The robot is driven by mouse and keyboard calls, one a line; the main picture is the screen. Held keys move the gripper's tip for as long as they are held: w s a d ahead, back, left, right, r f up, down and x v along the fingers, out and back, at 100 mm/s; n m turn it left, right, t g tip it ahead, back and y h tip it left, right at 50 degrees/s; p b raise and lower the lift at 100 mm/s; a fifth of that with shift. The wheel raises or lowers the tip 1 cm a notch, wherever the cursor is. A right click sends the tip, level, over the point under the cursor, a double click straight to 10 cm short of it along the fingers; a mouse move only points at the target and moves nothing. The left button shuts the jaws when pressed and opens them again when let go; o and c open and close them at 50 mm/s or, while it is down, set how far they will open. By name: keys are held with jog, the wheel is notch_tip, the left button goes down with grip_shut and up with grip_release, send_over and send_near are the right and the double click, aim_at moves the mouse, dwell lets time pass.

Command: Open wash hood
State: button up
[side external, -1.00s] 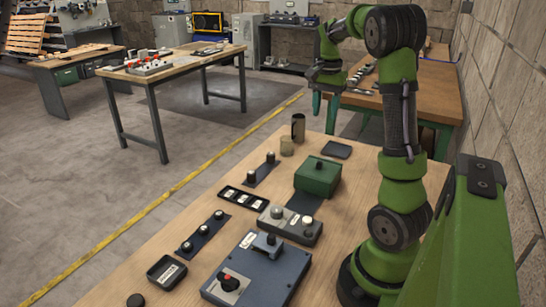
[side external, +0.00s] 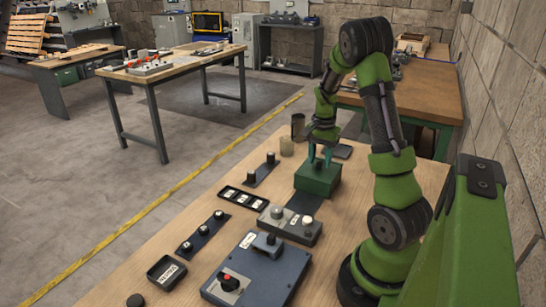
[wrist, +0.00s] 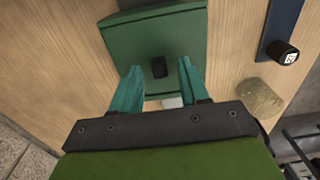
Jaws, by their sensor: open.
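A green box with a sloped lid (side external: 318,183), which looks like the hood, stands on the wooden bench. Its lid appears shut. In the wrist view the green lid (wrist: 150,38) has a small black knob (wrist: 159,68). My gripper (side external: 320,158) points down over the box. In the wrist view its teal fingers (wrist: 159,72) are apart, one on each side of the knob, with gaps visible. I cannot tell how far down beside the knob the fingertips reach. In the side view the fingers hide the knob.
A grey box with two knobs (side external: 289,226) and a blue-grey box with a red knob (side external: 257,272) stand nearer the camera. The bench's right part looks clear.

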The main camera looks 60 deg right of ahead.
jog(key=shift+f, duration=0.4)
jog(key=shift+c, duration=0.3)
grip_shut()
jog(key=shift+a, duration=0.1)
